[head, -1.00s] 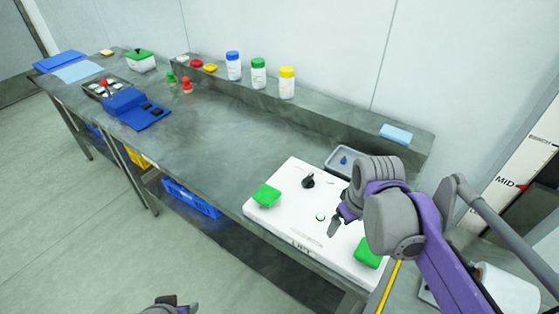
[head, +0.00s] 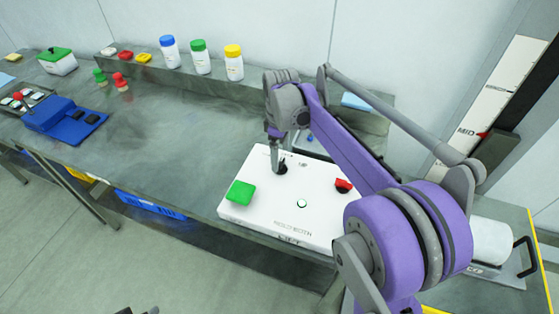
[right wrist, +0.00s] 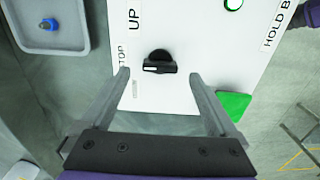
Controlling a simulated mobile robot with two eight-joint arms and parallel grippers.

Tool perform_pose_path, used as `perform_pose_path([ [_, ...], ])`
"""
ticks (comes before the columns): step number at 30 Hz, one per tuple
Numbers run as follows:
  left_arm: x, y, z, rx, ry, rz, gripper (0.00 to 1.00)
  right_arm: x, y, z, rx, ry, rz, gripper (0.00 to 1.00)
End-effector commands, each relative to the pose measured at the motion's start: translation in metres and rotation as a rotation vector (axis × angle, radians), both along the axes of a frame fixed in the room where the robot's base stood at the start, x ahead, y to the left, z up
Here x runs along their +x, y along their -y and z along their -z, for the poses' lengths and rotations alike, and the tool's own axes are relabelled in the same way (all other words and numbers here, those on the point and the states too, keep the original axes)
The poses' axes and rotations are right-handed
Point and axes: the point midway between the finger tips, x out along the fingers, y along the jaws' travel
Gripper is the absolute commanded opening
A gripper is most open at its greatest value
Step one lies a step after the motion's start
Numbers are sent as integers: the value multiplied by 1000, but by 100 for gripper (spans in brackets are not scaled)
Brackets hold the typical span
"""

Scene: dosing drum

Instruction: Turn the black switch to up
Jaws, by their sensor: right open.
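The black switch (head: 281,168) stands on the white control panel (head: 265,215). In the right wrist view the black switch (right wrist: 160,62) lies between and just ahead of the fingertips. Its white mark is at its left end there, facing the STOP label (right wrist: 122,55); the UP label (right wrist: 133,18) is above and left. My right gripper (head: 275,150) is open, its fingers pointing down at the switch; the wrist view also shows the right gripper (right wrist: 160,77) with one finger each side. Contact is not visible. Only a dark tip of my left gripper (head: 140,311) shows.
The panel also has a green pad (head: 240,192), a green-ringed button (head: 302,203) and a red knob (head: 343,185), partly behind my right arm. A grey tray (right wrist: 50,25) lies beside the panel. Bottles (head: 200,58) stand on the back ledge.

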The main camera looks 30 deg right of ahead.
Motion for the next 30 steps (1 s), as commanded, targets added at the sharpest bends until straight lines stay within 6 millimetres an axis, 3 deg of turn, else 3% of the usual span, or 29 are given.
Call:
perform_pose_path([
  [7, -1, 0, 2, 0, -1, 0, 50, 0, 0, 30, 0, 0, 0, 95],
  [18, -1, 0, 2, 0, -1, 0, 50, 0, 0, 35, -1, 1, 1, 93],
  [30, -1, 0, 2, 0, -1, 0, 50, 0, 0, 35, 0, 0, 1, 21],
])
